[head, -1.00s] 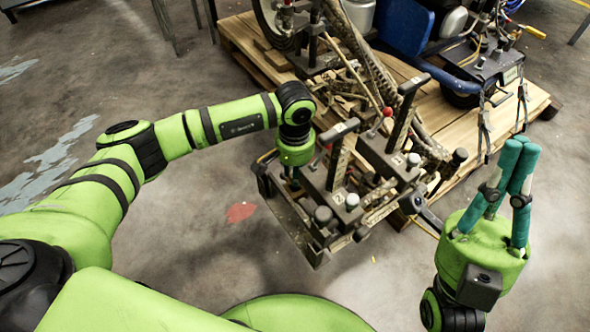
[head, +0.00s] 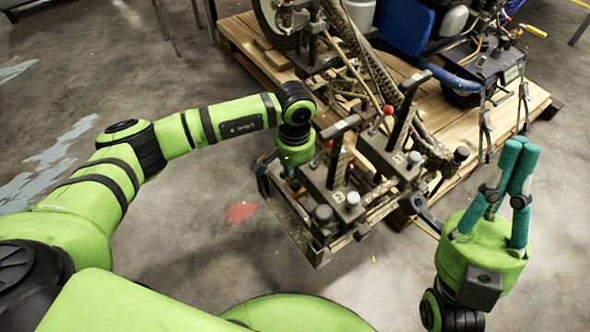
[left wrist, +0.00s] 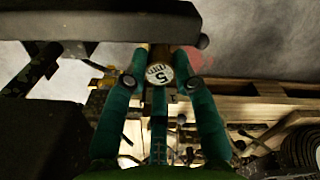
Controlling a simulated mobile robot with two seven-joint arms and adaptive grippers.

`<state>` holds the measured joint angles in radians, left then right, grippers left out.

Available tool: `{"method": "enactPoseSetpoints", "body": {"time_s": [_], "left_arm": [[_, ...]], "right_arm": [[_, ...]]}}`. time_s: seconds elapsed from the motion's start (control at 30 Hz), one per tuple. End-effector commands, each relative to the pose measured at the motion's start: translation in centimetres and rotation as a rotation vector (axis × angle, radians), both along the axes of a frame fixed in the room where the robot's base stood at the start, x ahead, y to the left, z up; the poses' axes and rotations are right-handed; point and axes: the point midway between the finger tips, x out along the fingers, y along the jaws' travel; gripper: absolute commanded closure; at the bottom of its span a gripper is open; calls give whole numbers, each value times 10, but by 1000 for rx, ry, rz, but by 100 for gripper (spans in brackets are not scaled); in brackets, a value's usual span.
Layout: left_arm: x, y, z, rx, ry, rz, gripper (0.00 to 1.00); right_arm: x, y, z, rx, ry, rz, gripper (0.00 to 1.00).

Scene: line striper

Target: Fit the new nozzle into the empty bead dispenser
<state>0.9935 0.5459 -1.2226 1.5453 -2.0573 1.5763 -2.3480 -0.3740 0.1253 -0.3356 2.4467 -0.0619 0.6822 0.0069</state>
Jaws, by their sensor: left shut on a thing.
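My left gripper (left wrist: 161,62) shows in the left wrist view, its teal fingers shut around a brass-coloured piece with a round white face marked 5 (left wrist: 159,75), which looks like the nozzle. In the head view the left hand (head: 297,150) is behind the dark machine frame, so its fingers and the piece are mostly hidden. Two dark numbered boxes with handles, marked 2 (head: 338,196) and 1 (head: 398,159), sit on the frame just right of that hand. Which dispenser is empty cannot be told. My right gripper (head: 521,148) points up at the right, its teal fingertips close together with nothing visible between them.
A wooden pallet (head: 425,75) carries the striper and its wheels, with a blue part (head: 403,25) at the back. The frame (head: 305,240) overhangs the near floor. A dark bar (left wrist: 90,22) crosses close above the left fingers. The concrete floor (head: 190,240) at left is clear.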

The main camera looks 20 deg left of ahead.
Motion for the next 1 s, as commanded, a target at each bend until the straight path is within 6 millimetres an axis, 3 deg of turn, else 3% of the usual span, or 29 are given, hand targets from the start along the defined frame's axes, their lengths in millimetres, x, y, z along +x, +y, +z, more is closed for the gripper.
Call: {"method": "enactPoseSetpoints", "body": {"time_s": [0.57, 1.0], "left_arm": [[-3, 0, -5, 0, 5, -1, 100], [-2, 0, 4, -1, 4, 0, 100]], "right_arm": [[0, 0, -4, 0, 0, 0, 100], [0, 0, -1, 0, 0, 0, 100]]}}
